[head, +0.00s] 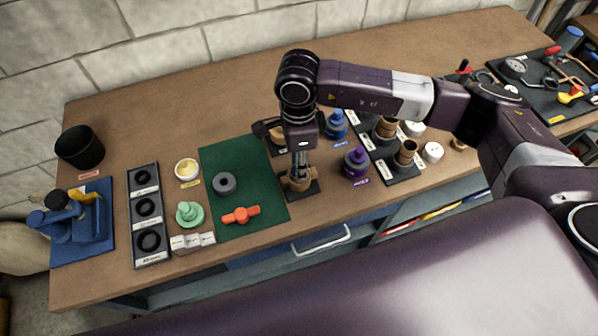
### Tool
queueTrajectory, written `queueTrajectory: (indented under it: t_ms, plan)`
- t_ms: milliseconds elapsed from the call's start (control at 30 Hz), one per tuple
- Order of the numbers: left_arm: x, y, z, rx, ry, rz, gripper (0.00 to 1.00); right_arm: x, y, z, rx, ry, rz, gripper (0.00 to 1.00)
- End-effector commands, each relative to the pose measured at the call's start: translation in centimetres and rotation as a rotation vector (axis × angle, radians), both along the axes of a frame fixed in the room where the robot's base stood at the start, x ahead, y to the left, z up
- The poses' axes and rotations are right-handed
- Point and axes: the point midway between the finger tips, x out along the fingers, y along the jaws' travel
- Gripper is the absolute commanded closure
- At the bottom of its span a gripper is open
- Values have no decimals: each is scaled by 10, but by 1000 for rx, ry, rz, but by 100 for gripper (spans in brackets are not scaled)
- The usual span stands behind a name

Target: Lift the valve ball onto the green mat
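The green mat (222,158) lies on the workbench left of the middle, with a grey ring (224,184) and an orange T-shaped handle (240,215) on it. My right gripper (299,170) points down just beyond the mat's right edge. Below it is a brass-coloured part (298,184) on a black plate (302,194). The gripper covers much of this part, so I cannot tell whether it is the valve ball or its holder, or whether the fingers touch it. The finger opening is too small to judge. My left gripper is not in view.
Left of the mat are a pale green stepped part (189,214), a yellow-filled dish (187,170), a black ring tray (146,180) and a blue vise (72,220). Right of the gripper stand a purple bottle (355,163), blue bottle (337,125) and brass fittings (405,155).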

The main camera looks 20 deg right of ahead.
Motion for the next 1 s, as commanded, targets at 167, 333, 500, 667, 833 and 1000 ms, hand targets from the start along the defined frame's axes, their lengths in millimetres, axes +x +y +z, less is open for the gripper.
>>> queueTrajectory:
  t_ms: [167, 333, 500, 667, 833, 1000]
  plan:
    - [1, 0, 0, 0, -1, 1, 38, 0, 0, 0, 1, 0, 1, 93]
    - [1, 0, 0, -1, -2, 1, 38, 0, 0, 1, 1, 0, 0, 100]
    - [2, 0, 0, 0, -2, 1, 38, 0, 0, 1, 1, 0, 0, 100]
    - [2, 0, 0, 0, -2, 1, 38, 0, 0, 1, 1, 0, 0, 100]
    - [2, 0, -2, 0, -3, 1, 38, 0, 1, 5, 2, -1, 1, 100]
    - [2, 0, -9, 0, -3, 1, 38, 1, 1, 22, 3, -4, 0, 100]
